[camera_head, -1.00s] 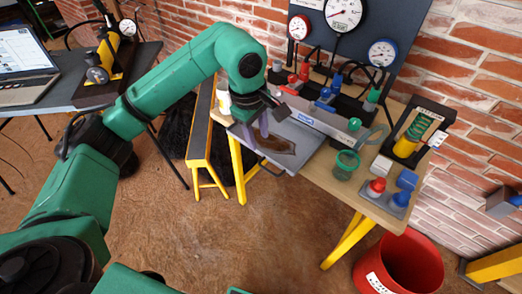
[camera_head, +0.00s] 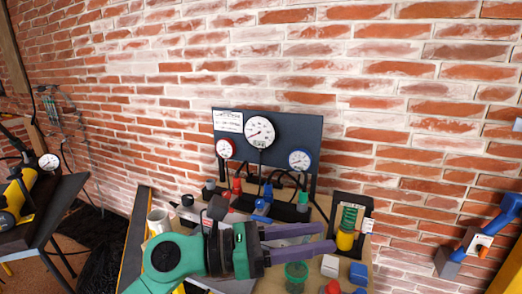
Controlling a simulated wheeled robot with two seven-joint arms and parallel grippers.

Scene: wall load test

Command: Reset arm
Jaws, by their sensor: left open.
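My left arm comes in from the lower left of the head view. Its gripper (camera_head: 300,242) is open, with two purple fingers pointing right and a gap between them that looks empty. The gripper is in front of the workbench and hides part of the valve block. A dark gauge panel (camera_head: 285,122) stands behind it with a large white gauge (camera_head: 260,132), a red-rimmed gauge (camera_head: 225,149) and a blue-rimmed gauge (camera_head: 299,160). My right gripper is not in view.
A green cup (camera_head: 296,277) is just below the fingers. A stand with a green spring and yellow base (camera_head: 347,232) is at their right. A white mug (camera_head: 158,222) is at the left. A blue-handled wall device (camera_head: 480,236) is at the far right. The brick wall is close behind.

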